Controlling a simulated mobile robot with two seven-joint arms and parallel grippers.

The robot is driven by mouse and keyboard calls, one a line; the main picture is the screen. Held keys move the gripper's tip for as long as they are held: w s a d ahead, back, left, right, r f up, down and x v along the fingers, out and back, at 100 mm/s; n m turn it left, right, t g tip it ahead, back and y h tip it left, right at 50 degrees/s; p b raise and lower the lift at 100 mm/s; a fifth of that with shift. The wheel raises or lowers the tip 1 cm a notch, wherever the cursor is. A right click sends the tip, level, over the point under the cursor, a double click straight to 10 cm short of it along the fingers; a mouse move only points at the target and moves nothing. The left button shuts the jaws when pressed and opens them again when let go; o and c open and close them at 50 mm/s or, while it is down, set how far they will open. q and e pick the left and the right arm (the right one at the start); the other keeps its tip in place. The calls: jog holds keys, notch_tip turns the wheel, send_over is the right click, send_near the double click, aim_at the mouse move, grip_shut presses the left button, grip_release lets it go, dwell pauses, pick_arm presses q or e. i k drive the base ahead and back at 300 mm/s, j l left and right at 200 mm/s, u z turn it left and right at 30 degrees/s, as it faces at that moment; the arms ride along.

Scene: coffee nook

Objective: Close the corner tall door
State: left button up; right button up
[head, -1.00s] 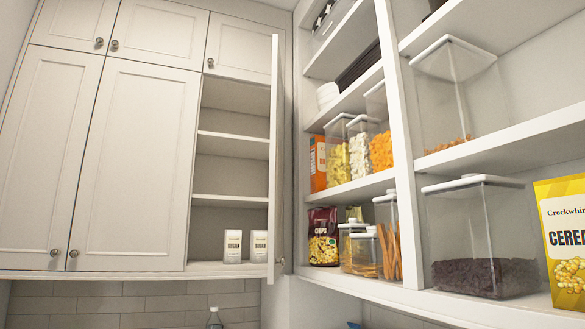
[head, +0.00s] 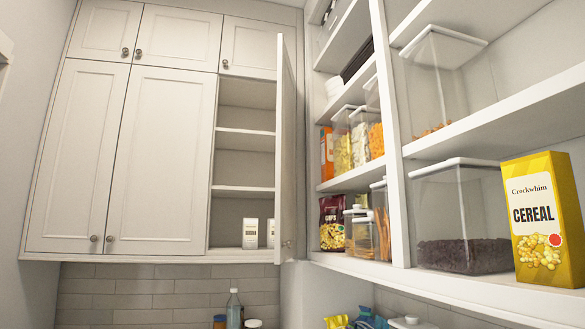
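The corner tall door (head: 286,150) is a narrow white panel at the right end of the wall cabinets. It stands open, swung out toward me and seen nearly edge-on, with a small knob near its bottom. The open cabinet (head: 245,143) behind it shows bare shelves and two white canisters (head: 250,233) at the bottom, the right one partly hidden by the door. Neither of my grippers is in the head view.
Closed white cabinet doors (head: 161,150) are left of the opening. At right, open shelves (head: 450,282) hold clear containers, a chips bag (head: 333,222) and a yellow cereal box (head: 541,220). Below, a bottle (head: 234,308) and bags (head: 352,318) show at the bottom edge.

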aim_at(285, 207)
jog(key=i+j, duration=0.6)
jog(key=i, duration=0.15)
jog(key=i+j, duration=0.65)
jog(key=i+z, duration=0.15)
jog(key=z, duration=1.55)
